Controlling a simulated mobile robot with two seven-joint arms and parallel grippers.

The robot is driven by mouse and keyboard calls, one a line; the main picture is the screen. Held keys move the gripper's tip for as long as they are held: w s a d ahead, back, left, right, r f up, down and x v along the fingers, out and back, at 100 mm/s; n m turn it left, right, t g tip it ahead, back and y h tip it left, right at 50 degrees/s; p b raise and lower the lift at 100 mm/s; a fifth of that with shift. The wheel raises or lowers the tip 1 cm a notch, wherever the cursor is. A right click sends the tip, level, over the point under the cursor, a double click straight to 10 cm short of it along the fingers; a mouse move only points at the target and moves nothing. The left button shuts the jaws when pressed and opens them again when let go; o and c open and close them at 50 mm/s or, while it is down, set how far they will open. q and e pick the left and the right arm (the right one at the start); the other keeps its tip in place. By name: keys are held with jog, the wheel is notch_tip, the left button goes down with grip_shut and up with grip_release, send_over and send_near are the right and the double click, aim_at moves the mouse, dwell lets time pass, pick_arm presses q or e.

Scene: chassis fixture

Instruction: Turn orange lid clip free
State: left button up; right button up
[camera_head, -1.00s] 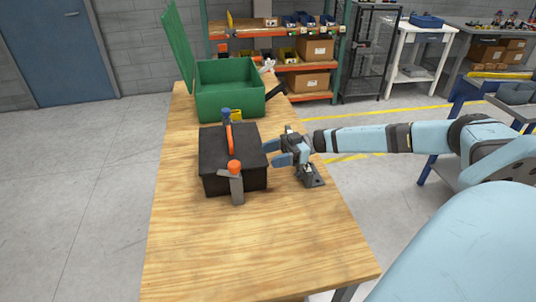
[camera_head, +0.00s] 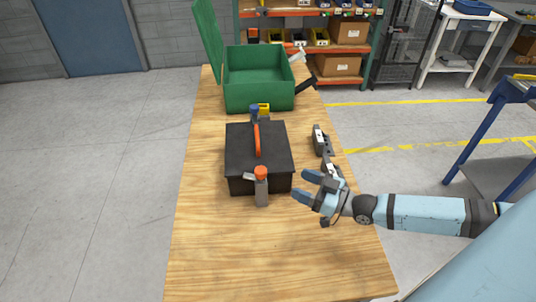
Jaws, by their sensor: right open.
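A black box (camera_head: 240,160) with a closed lid and an orange handle strip (camera_head: 257,140) sits on the wooden table. A grey clip with an orange top (camera_head: 261,173) stands upright against the box's front face. A blue and yellow piece (camera_head: 260,109) shows at the box's back edge. My right gripper (camera_head: 304,185) is open and empty, just right of the box's front right corner, with its fingers pointing left toward the clip. It is apart from the clip. My left gripper is not in view.
An open green case (camera_head: 259,95) stands at the table's back, with a dark tool beside it. Grey and black fixtures (camera_head: 322,142) lie right of the box, partly behind my gripper. The table's front (camera_head: 260,255) is clear.

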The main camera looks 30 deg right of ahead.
aim_at(266, 172)
jog(key=shift+h, duration=0.5)
jog(key=p+x, duration=0.1)
jog(key=x, duration=0.5)
jog(key=p+x, duration=0.1)
jog(key=x, duration=0.5)
jog(key=shift+a, duration=0.55)
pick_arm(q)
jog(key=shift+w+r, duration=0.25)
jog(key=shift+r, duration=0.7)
